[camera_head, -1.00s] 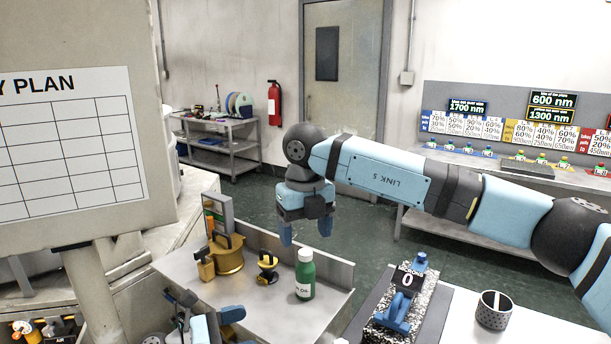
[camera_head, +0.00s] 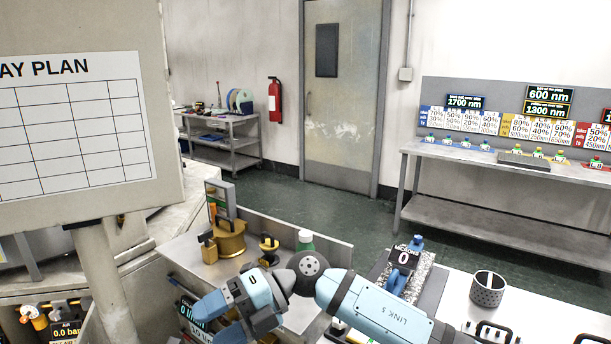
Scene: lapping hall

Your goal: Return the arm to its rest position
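My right arm comes in from the lower right and bends at a dark round joint, with its blue link low over the worktops. My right gripper (camera_head: 219,318) hangs at the bottom centre, its blue fingers apart, with nothing seen between them. It is in front of the metal bench (camera_head: 178,252) and hides part of it. My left gripper is not in view.
A green bottle (camera_head: 305,240) stands behind my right arm, its lower part hidden. A brass pot (camera_head: 230,240) and black-yellow knob tool (camera_head: 268,245) are on the bench. A gauge (camera_head: 405,262) and perforated cup (camera_head: 488,289) stand right. A plan board (camera_head: 75,130) fills the left.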

